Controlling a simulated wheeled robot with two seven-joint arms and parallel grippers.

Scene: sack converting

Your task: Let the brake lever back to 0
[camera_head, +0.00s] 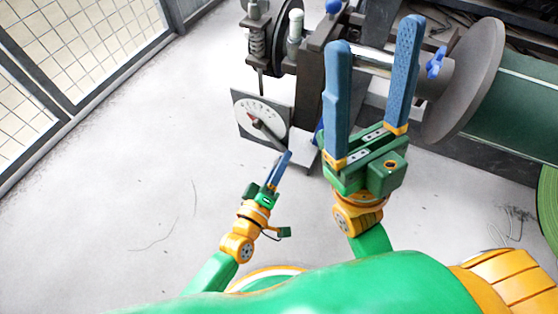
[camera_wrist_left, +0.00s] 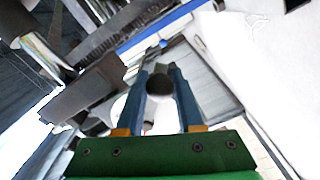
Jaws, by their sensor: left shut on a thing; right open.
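The brake dial (camera_head: 247,111) is a white round face with marks on a grey plate, left of the machine in the head view. The dark brake lever (camera_head: 270,136) slants from the dial down to the right. My left gripper (camera_head: 286,155) is shut on the lever's end. In the left wrist view, the dark round lever end (camera_wrist_left: 160,84) sits between the blue fingers of my left gripper (camera_wrist_left: 161,72). The fingers hide part of the lever in the head view. My right gripper (camera_head: 372,35) is open and empty, its fingers wide apart and pointing up, in front of the machine.
The machine has a grey flange (camera_head: 470,85) and a green roll (camera_head: 520,105) at the right. A blue wing knob (camera_head: 436,63) sits near the flange. A mesh fence (camera_head: 75,50) stands at the left. The pale floor (camera_head: 130,170) between is largely clear.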

